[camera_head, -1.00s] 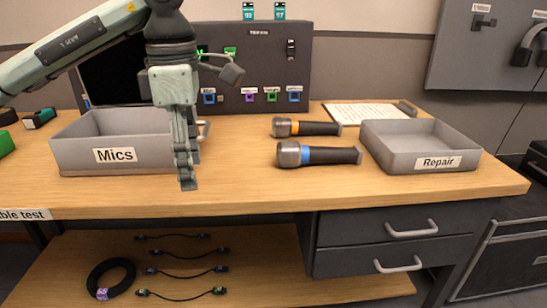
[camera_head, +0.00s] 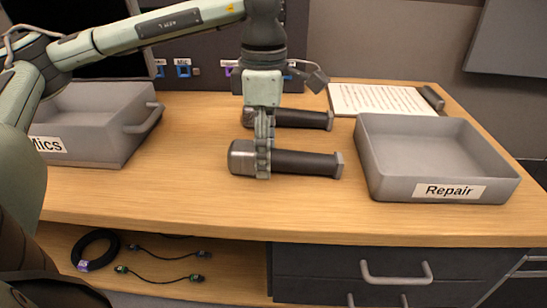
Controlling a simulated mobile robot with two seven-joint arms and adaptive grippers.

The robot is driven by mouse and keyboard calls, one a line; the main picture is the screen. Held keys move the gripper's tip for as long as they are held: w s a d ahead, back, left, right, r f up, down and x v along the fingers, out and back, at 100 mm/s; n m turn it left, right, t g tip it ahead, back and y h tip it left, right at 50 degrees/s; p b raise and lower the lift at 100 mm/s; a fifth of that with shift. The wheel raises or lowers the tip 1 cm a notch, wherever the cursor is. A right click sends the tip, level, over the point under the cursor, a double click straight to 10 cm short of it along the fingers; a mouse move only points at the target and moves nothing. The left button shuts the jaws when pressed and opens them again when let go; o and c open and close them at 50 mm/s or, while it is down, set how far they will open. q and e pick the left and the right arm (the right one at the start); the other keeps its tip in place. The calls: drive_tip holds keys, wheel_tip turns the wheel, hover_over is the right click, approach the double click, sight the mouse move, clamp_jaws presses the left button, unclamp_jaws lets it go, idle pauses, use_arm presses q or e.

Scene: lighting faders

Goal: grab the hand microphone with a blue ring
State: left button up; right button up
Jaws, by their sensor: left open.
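The front hand microphone (camera_head: 308,163) lies on its side on the bench, silver head to the left and dark handle to the right. Its blue ring showed earlier and is now hidden behind my left gripper (camera_head: 263,172). That gripper points down, open, with its fingers over the ring area just right of the head. I cannot tell whether they touch the microphone. The other hand microphone (camera_head: 303,119), with an orange ring earlier, lies just behind, its ring also covered by my gripper. My right gripper is out of view.
A grey Repair bin (camera_head: 373,180) stands close on the right, empty. A grey Mics bin (camera_head: 112,151) stands on the left. A paper sheet (camera_head: 380,99) lies at the back right. The bench top in front of the microphones is clear. Cables lie on the lower shelf.

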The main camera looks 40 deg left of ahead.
use_arm(q)
drive_tip(key=shift+f, duration=0.3)
drive_tip(key=shift+w, duration=0.1)
clamp_jaws()
drive_tip(key=shift+r, duration=0.15)
